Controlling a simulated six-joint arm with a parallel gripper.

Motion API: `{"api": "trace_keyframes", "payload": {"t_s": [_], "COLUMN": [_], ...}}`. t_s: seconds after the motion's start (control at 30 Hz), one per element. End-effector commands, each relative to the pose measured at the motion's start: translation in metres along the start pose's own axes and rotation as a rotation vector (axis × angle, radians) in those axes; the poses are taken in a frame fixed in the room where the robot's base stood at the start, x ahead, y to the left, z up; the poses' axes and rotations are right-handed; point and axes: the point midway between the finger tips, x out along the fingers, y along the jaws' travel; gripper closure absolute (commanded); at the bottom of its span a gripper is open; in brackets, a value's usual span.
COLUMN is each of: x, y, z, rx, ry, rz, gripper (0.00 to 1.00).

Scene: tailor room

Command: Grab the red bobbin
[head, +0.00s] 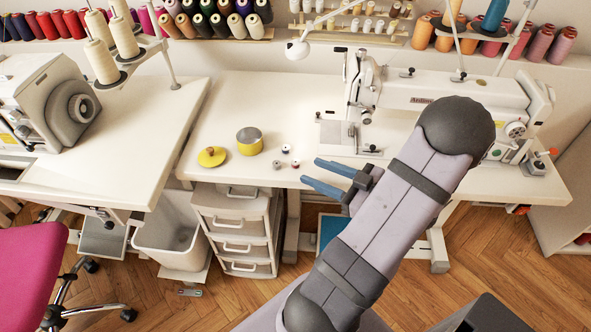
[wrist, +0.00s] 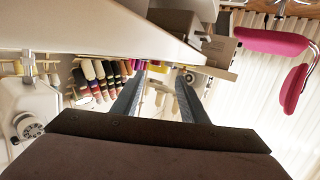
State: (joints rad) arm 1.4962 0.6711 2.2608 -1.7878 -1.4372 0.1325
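Several small bobbins stand close together near the front edge of the white sewing table (head: 245,100) in the head view. One of them looks reddish, the red bobbin (head: 295,163), though it is too small to be sure of its colour. My gripper (head: 310,171) is just right of the bobbins, near the table's front edge, its blue fingers pointing left towards them. The fingers are apart with nothing between them, and the gripper also shows open in the wrist view (wrist: 160,78). I cannot make out any bobbin in the wrist view.
A sewing machine (head: 450,90) stands behind my arm. A drawer unit (head: 235,225) is below the table. The table's middle left is clear.

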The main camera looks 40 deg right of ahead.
Motion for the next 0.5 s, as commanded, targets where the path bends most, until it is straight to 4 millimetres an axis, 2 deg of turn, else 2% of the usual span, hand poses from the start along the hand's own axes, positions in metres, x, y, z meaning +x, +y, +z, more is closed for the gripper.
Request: {"api": "trace_keyframes", "payload": {"t_s": [0.03,0.23,0.5], "x": [-0.005,-0.011,0.006], "y": [0.0,0.0,0.001], "z": [0.006,0.009,0.008], "rx": [0.039,0.091,0.088], "ry": [0.01,0.026,0.024], "rz": [0.03,0.066,0.061], "gripper": [0.6,0.6,0.6]}}
